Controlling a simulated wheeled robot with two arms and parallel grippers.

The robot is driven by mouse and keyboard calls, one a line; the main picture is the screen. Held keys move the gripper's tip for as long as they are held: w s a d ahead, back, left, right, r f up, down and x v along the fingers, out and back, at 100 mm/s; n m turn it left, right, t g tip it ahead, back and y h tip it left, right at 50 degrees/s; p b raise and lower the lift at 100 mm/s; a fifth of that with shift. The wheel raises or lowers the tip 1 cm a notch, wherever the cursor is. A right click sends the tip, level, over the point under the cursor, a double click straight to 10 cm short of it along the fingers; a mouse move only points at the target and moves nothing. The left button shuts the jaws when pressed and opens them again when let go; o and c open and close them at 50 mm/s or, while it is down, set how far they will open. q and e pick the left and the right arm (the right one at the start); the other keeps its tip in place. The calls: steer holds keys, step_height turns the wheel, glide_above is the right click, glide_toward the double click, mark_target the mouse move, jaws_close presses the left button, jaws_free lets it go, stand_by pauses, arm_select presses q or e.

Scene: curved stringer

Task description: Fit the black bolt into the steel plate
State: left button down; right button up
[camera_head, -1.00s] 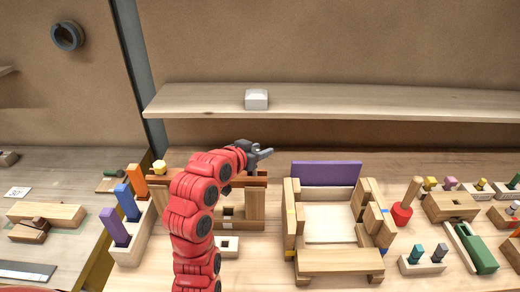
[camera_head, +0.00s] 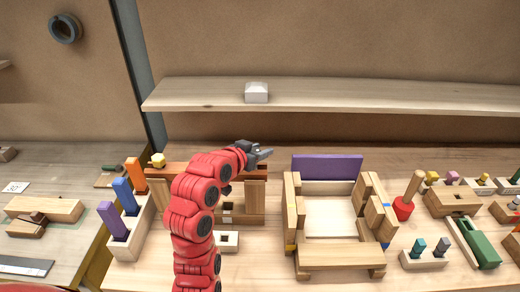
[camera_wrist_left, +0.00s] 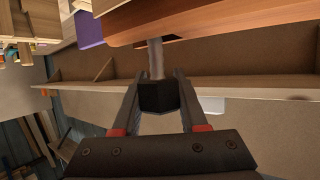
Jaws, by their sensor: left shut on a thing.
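My left gripper (camera_head: 260,152) is above the back of the bench, near a reddish-brown wooden beam. In the left wrist view its fingers (camera_wrist_left: 158,100) are shut on the black bolt (camera_wrist_left: 159,97), gripping its dark hexagonal head. The bolt's grey shank points to a reddish-brown wooden piece (camera_wrist_left: 220,18) and meets a dark gap at its edge; I cannot tell whether it is inside or in front. The bolt is not distinguishable in the head view. No steel plate is clearly identifiable; a flat dark grey piece (camera_head: 25,265) lies at lower left. My right gripper is not in view.
A shelf (camera_head: 350,92) with a white block (camera_head: 256,92) runs behind the bench. A wooden frame with a purple board (camera_head: 326,168) stands right of my arm. A peg rack (camera_head: 127,240) is at left. Several wooden toys crowd the right.

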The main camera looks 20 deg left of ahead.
arm_select(q)
steer(key=shift+f+b, duration=0.6)
steer(key=shift+f, duration=0.4)
steer(key=shift+c, duration=1.8)
jaws_free()
steer(key=shift+s+r, duration=0.1)
